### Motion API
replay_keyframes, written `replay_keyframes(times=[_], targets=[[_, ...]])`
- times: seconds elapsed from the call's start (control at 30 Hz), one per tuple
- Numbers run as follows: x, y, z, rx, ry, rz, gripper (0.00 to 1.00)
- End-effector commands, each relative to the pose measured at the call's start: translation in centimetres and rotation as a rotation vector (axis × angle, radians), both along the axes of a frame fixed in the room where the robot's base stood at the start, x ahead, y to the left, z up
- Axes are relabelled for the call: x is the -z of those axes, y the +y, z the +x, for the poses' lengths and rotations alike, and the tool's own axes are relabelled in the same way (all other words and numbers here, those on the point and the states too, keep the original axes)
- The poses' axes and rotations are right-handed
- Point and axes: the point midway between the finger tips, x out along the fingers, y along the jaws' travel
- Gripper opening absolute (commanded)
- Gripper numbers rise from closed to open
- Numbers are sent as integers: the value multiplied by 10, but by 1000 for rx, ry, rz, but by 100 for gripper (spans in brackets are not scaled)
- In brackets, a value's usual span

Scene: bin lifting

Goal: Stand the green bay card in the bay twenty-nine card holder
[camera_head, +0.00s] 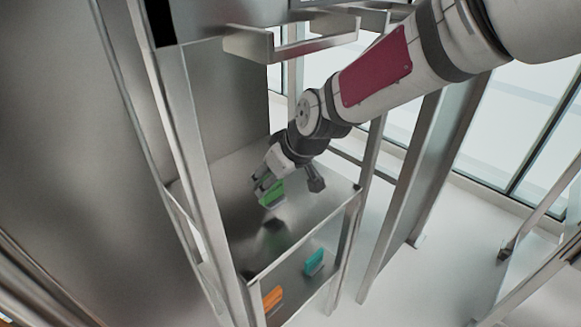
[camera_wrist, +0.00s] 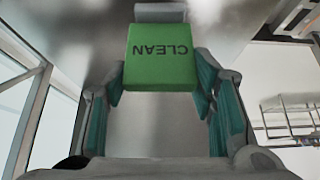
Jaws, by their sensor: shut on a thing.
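The green bay card (camera_head: 271,193) is in my gripper (camera_head: 268,183), above the upper metal shelf of a rack. In the wrist view the green card (camera_wrist: 161,62) reads CLEAN, upside down, and sits between the two teal-padded fingers (camera_wrist: 160,92). My gripper is shut on it. A grey block-like piece (camera_wrist: 160,13) shows just beyond the card's far edge in the wrist view; I cannot tell whether the card touches it. No holder marked twenty-nine can be read in either view.
The upper shelf (camera_head: 318,192) is mostly bare, with rack posts (camera_head: 190,170) around it. An orange card (camera_head: 273,298) and a teal card (camera_head: 314,261) stand on the shelf below. A metal bracket (camera_head: 290,45) hangs above. Windows lie behind.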

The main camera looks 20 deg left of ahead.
Motion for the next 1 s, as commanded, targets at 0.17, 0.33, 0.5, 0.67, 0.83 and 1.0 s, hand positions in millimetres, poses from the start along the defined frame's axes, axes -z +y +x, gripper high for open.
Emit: replay_keyframes(times=[0.17, 0.33, 0.5, 0.67, 0.83, 1.0], targets=[[3, 5, 31, 1, -1, 2, 7], [4, 7, 41, 1, 0, 0, 7], [15, 8, 47, 0, 3, -2, 7], [37, 8, 47, -1, 2, -2, 7], [39, 8, 48, 0, -2, 0, 7], [41, 8, 48, 1, -1, 1, 7]])
